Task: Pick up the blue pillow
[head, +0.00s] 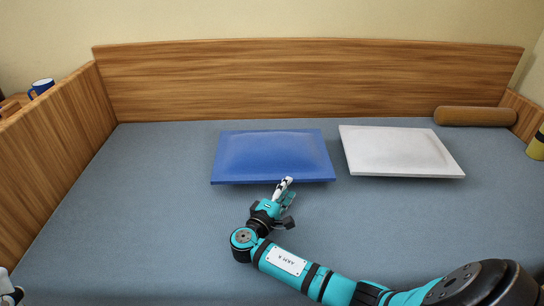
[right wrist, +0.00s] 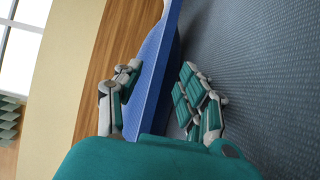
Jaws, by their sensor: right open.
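The blue pillow (head: 272,156) lies flat on the grey-blue mattress, left of the white pillow. My right gripper (head: 285,192) is at the pillow's near edge, right of that edge's middle. In the right wrist view, the right gripper (right wrist: 160,93) is open, with a finger on either side of the blue pillow's edge (right wrist: 152,85). The fingers do not look closed on it; whether they touch it I cannot tell. A small part of my left arm or gripper (head: 8,286) shows at the bottom left corner; its fingers cannot be made out.
The white pillow (head: 400,150) lies close to the right of the blue one. A brown bolster (head: 475,116) lies at the back right. A wooden headboard (head: 300,80) and left side panel (head: 50,150) bound the mattress (head: 150,220). A blue mug (head: 42,87) stands beyond the left panel.

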